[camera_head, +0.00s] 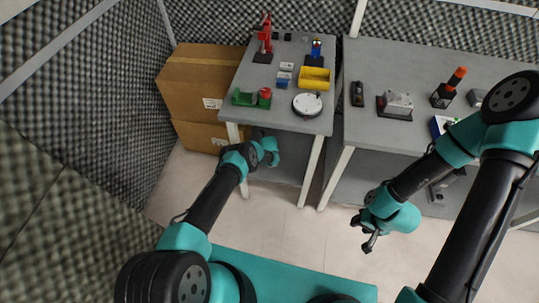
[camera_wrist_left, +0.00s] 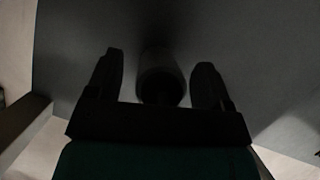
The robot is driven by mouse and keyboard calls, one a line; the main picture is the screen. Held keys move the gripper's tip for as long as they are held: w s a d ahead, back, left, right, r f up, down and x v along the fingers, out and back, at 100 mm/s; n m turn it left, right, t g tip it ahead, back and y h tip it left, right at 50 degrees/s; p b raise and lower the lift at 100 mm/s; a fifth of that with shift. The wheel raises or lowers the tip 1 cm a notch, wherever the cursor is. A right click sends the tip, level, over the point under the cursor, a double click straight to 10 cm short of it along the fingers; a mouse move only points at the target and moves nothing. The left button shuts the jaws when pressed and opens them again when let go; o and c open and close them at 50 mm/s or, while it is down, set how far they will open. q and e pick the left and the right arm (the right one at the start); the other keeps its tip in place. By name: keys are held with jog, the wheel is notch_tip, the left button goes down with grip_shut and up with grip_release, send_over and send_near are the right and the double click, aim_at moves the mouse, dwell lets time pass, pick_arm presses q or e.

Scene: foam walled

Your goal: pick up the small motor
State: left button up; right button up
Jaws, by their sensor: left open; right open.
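In the left wrist view a dark, short cylinder (camera_wrist_left: 160,84), which looks like the small motor, lies between the spread fingers of my left gripper (camera_wrist_left: 159,62). The fingers stand apart on either side of it, with a gap showing on both sides. The view is very dark, so its details are hidden. In the head view my left arm reaches to the lower shelf under the smaller table, and the cylinder cannot be made out there. My right gripper (camera_head: 364,234) is open and empty above the floor, in front of the right table.
The right table (camera_head: 372,55) holds several devices. Cardboard boxes (camera_head: 195,85) stand at the left. Table legs flank my left arm.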

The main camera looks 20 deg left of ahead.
pick_arm(q)
jog(key=shift+c, duration=0.4)
jog(key=c, duration=1.1)
jog(key=shift+r, duration=0.15)
jog(key=shift+c, duration=0.2)
jog(key=shift+r, duration=0.7)
notch_tip(320, 180, up, 2)
jog(key=shift+r, duration=0.1)
jog(key=s+d+r, duration=0.1)
jog(key=s+d, duration=0.3)
jog(key=s, duration=1.1)
jog(key=shift+s+d, duration=0.2)
